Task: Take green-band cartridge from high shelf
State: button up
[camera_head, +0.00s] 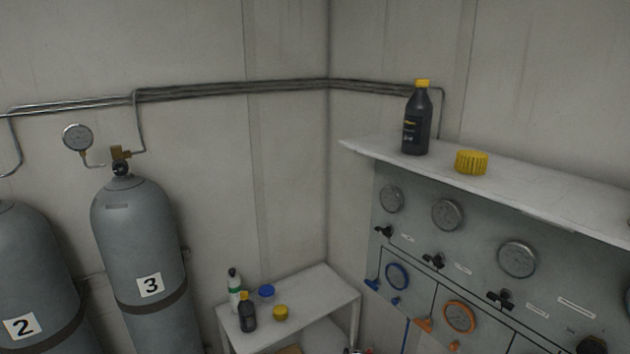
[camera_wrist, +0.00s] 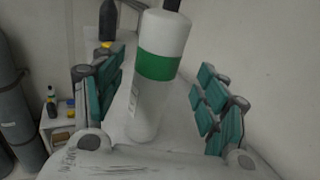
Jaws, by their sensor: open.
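In the wrist view, the cartridge (camera_wrist: 150,105) is white with a green band near its dark top. It stands between the two fingers of my gripper (camera_wrist: 161,97), somewhat tilted in the picture. My gripper is open, with a gap on the right side of the cartridge and a narrower one on the left; I cannot tell whether the left finger touches. The high white shelf (camera_head: 560,191) is at right in the head view. My gripper and this cartridge do not show there.
A dark bottle with yellow cap (camera_head: 416,122) and a yellow lid (camera_head: 471,162) stand on the high shelf. A low table (camera_head: 318,293) holds another green-banded white bottle (camera_head: 234,290), a small dark bottle (camera_head: 247,314), a blue lid and a yellow lid. The gauge panel (camera_head: 470,225) is below the shelf.

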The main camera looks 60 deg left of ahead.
jog(key=x, duration=0.1)
jog(key=p+x, duration=0.1)
jog(key=x, duration=0.3)
jog(key=shift+a+r+p, duration=0.2)
jog(key=shift+r+p, duration=0.2)
jog(key=shift+s+d, duration=0.1)
jog(key=shift+c, duration=0.2)
jog(key=c, duration=1.4)
